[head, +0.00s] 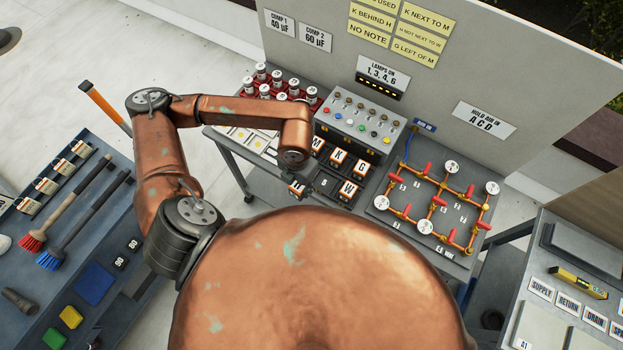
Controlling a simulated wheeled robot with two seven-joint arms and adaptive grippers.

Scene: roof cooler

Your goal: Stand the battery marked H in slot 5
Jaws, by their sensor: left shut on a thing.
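My left gripper (297,183) points down at the front left edge of the battery rack, below its copper wrist. It is shut on a battery (297,190). Only part of that battery's pale lettered face shows, and I cannot read its letter surely. Other dark batteries with orange-edged white faces stand right of it: one marked K (338,156), one marked W (348,189), one at the back that seems to be M (318,143), and one (360,166) I cannot read. An empty-looking slot place (323,181) lies between the held battery and W. My right gripper is out of view.
A grey box with colored buttons (352,122) stands just behind the batteries. Red-based capacitors (278,92) stand back left. An orange pipe board (432,207) lies close on the right. Yellow note cards (400,30) hang on the panel. My own copper body hides the front.

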